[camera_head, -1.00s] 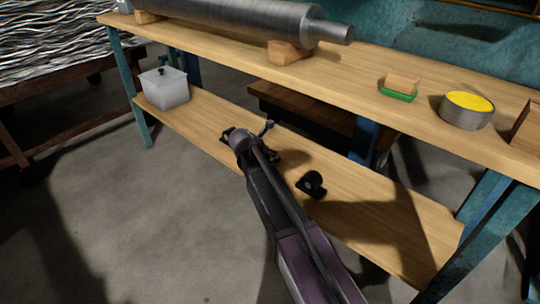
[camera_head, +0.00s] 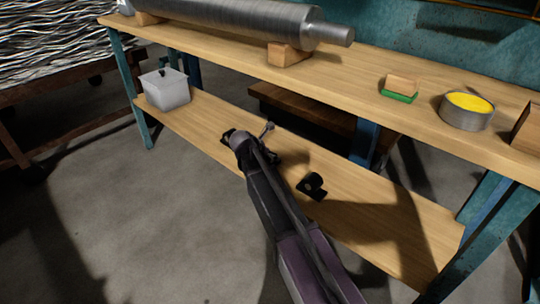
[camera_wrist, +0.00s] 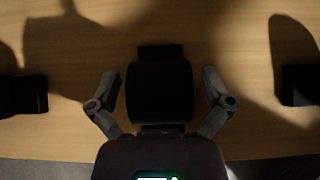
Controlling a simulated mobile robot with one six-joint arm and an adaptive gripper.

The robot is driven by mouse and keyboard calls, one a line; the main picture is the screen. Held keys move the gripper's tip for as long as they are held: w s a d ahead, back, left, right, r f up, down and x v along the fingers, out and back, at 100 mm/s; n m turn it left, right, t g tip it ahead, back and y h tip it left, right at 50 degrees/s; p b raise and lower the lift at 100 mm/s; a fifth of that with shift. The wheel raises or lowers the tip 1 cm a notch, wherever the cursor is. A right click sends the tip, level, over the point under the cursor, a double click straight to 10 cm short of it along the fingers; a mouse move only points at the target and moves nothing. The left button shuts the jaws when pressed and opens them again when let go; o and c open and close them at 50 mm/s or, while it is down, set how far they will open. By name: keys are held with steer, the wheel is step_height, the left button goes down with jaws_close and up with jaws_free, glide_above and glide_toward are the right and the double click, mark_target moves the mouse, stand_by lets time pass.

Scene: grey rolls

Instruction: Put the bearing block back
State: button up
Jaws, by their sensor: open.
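In the wrist view a black bearing block (camera_wrist: 160,92) sits between the two spread fingers of my gripper (camera_wrist: 159,74). The fingers are open, with a gap on each side of the block. A second dark block (camera_wrist: 22,95) is at the left edge and a third (camera_wrist: 298,85) at the right. In the head view one black bearing block (camera_head: 312,186) stands clear on the wooden lower shelf (camera_head: 370,220). My arm hides most of the block under my gripper; only dark parts (camera_head: 274,158) show beside it.
The upper bench top (camera_head: 350,75) overhangs the shelf at the back. It carries a steel roller (camera_head: 230,20) on wooden blocks, a green-based brush (camera_head: 400,88) and a yellow-filled tin (camera_head: 467,108).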

steer(key=shift+r, duration=0.2)
steer(key=p+v, duration=0.8)
steer(key=v, duration=0.3)
steer(key=shift+s+a+r+p, duration=0.2)
steer(key=shift+s+r+p, duration=0.05)
steer(key=shift+p, duration=0.05)
steer(key=shift+d, duration=0.1)
stand_by(0.5)
